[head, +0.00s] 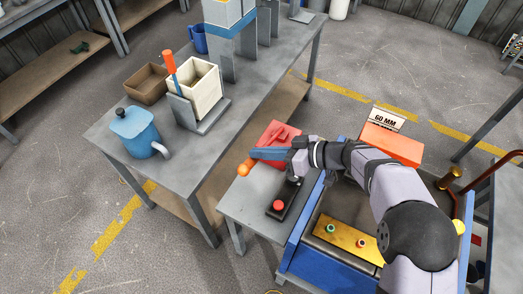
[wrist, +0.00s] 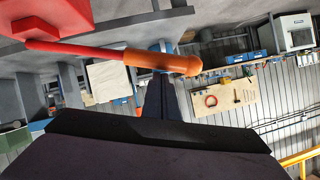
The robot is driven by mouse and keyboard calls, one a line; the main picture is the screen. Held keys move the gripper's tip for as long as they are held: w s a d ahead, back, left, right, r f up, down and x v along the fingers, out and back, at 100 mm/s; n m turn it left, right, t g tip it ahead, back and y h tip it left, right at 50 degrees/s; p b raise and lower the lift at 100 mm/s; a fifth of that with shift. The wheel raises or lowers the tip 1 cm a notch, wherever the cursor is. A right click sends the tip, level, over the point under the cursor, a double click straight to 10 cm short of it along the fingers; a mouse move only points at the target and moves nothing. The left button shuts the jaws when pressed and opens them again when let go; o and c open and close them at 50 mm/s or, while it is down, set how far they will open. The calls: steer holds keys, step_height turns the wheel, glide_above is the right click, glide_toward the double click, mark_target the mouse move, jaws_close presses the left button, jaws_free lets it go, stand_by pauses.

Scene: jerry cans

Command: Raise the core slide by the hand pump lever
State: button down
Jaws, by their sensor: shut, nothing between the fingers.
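The hand pump has a red body (head: 277,140) on the small grey bench. Its lever ends in an orange grip (head: 245,168), pointing left and toward the near side. My gripper (head: 256,153) is shut and empty, its blue fingers crossing in front of the red body, with the tips close to the grip. In the wrist view, the red lever rod (wrist: 80,48) and orange grip (wrist: 160,62) cross above my shut fingers (wrist: 163,78). I cannot tell whether they touch. An orange-red block (head: 392,143) stands by a "60 MM" sign; whether it is the core slide is unclear.
A black box with a red button (head: 279,205) sits near my gripper on the small bench. A blue-framed machine with a yellow plate (head: 345,238) stands to the right. The long grey table (head: 225,125) holds a blue jug (head: 134,130), a cream container and a brown box.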

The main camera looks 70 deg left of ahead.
step_height(320, 180, down, 9)
steer(key=s+d+n+t+y+b, duration=0.1)
steer(key=s+d+n+t+b, duration=0.1)
steer(key=b, duration=2.5)
steer(key=shift+n+y, duration=0.4)
steer(key=shift+n, duration=0.3)
steer(key=shift+d+r, duration=0.1)
steer(key=shift+r, duration=0.05)
steer(key=w+d+r, duration=0.5)
steer(key=d+r, duration=0.1)
steer(key=r, duration=0.2)
steer(key=shift+d, duration=0.2)
steer(key=shift+w+r, duration=0.1)
steer(key=shift+w, duration=0.1)
